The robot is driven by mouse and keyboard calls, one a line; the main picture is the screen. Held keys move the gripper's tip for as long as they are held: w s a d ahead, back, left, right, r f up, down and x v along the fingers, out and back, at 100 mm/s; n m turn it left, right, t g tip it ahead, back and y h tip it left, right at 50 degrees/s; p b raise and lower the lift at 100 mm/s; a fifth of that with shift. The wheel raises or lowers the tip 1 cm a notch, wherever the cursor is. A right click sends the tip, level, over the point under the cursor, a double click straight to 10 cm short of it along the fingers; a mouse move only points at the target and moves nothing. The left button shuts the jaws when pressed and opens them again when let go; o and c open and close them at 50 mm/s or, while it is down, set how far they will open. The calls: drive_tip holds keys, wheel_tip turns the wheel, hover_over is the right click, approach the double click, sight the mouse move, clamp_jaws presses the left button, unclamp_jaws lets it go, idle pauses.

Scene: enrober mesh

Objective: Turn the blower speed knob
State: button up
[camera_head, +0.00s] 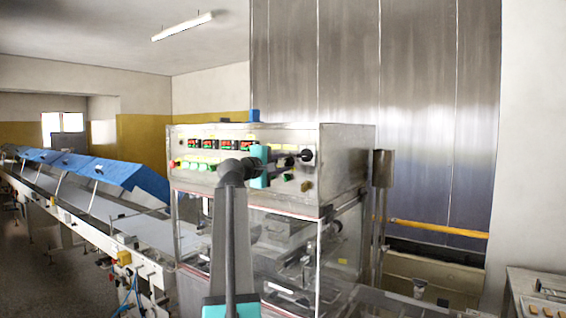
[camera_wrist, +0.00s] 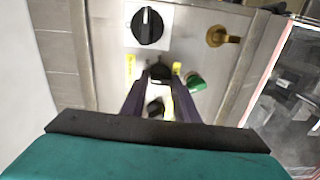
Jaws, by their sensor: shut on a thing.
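The control panel (camera_head: 235,150) is the upper front of a steel machine in the head view. My gripper (camera_head: 279,160) is at its right part, seen from behind. In the wrist view, the two dark fingers of my gripper (camera_wrist: 160,76) are closed around a small black knob (camera_wrist: 160,69). The fingers hide its sides. Another dark knob (camera_wrist: 155,104) shows between the fingers, nearer the palm. A larger black knob (camera_wrist: 147,26) with a white pointer line sits on a white plate beyond the fingertips; it also shows in the head view (camera_head: 307,155). The labels are too small to read.
A green button (camera_wrist: 195,82) is close to the right finger in the wrist view. A brass fitting (camera_wrist: 222,36) sticks out farther up. Clear guard panels (camera_head: 290,250) are below the control panel. A conveyor with blue covers (camera_head: 110,172) runs off to the left.

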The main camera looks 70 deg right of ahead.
drive_tip(key=shift+n, duration=0.3)
drive_tip(key=o, duration=0.7)
drive_tip(key=shift+w, duration=0.1)
drive_tip(key=shift+b+v, duration=2.4)
drive_tip(key=shift+v, duration=4.5)
